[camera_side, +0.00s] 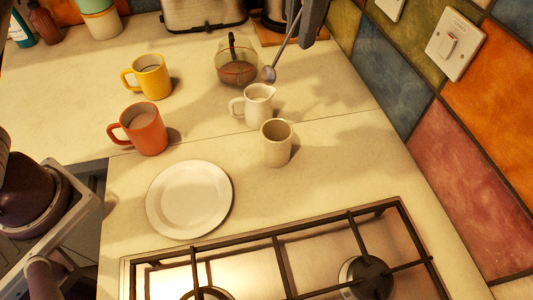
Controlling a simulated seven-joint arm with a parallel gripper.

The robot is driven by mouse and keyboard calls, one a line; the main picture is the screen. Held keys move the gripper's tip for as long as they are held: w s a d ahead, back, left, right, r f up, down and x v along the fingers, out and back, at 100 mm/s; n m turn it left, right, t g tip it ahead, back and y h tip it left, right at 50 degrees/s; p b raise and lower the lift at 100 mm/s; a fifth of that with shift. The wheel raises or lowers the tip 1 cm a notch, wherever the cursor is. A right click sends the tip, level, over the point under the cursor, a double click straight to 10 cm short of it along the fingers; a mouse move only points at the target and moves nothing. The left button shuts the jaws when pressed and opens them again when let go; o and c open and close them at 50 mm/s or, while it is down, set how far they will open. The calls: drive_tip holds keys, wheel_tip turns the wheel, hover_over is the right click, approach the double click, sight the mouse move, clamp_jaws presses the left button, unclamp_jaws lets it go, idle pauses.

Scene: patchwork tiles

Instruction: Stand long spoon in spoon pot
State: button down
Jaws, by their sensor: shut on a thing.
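The long spoon (282,52) is metal and hangs tilted from my gripper (304,20) at the top of the view. Its bowl points down and to the left. My gripper is shut on the spoon's upper part; most of my gripper is cut off by the top edge. A plain cream cylindrical pot (277,148), likely the spoon pot, stands upright on the counter. Its open mouth faces up and looks empty. The spoon's bowl shows above and behind it in the picture, apart from it.
A cream jug (258,106) stands just behind the pot, with a glass coffee pot (238,70) farther back. An orange mug (144,130), a yellow mug (150,78) and a white plate (189,199) lie left. The hob (290,260) is in front; the tiled wall (385,80) is right.

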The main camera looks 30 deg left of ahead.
wheel_tip(320, 180, down, 10)
drive_tip(key=d, duration=0.1)
drive_tip(key=shift+s+r, duration=0.25)
drive_tip(key=shift+s, duration=0.1)
drive_tip(key=shift+f, duration=0.1)
drive_tip(key=shift+f, duration=0.35)
drive_tip(key=c, duration=1.4)
unclamp_jaws()
drive_tip(key=v, duration=1.3)
